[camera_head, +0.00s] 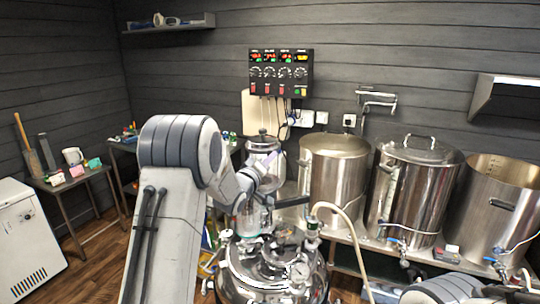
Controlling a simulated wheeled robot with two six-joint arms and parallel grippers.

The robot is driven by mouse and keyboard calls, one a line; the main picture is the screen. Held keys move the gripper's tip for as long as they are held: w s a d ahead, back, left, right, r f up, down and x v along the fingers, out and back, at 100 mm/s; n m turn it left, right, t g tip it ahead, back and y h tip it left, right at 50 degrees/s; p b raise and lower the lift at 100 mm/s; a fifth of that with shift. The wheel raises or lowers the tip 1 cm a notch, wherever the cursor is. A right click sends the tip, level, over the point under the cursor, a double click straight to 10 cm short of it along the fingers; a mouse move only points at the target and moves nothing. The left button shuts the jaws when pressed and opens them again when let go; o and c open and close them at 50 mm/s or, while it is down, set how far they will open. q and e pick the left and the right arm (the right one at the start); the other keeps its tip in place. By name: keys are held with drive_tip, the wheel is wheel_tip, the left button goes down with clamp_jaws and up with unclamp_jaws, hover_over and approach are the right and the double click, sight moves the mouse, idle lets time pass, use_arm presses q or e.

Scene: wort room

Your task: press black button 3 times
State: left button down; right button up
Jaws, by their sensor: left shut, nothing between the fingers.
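I cannot make out a separate black button for certain. A black control box (281,72) hangs on the back wall, with lit red, green and yellow displays, a row of round dials and small red and yellow switches below. My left gripper (297,201) is dark, shut and empty. It appears in front of the steel kettles, above the shiny steel vessel (262,275) and well below the control box. My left arm hides part of the bench behind it. My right gripper (512,294) shows only partly at the bottom right edge, and its fingers are unclear.
Steel kettles (335,175) stand along a bench on the right. A pale hose (350,222) arches from the vessel's top. A small box with a red part (452,250) lies on the bench. A side table (75,180) and white freezer (22,240) stand left.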

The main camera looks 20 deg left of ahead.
use_arm(q)
drive_tip(key=shift+w+a, duration=0.3)
idle(0.5)
idle(0.4)
drive_tip(key=shift+s+d+b, duration=0.4)
drive_tip(key=shift+s+d, duration=0.2)
drive_tip(key=shift+s, duration=0.05)
drive_tip(key=shift+s+d+b, duration=1.05)
drive_tip(key=shift+s+d, duration=0.6)
drive_tip(key=shift+s, duration=0.25)
idle(1.2)
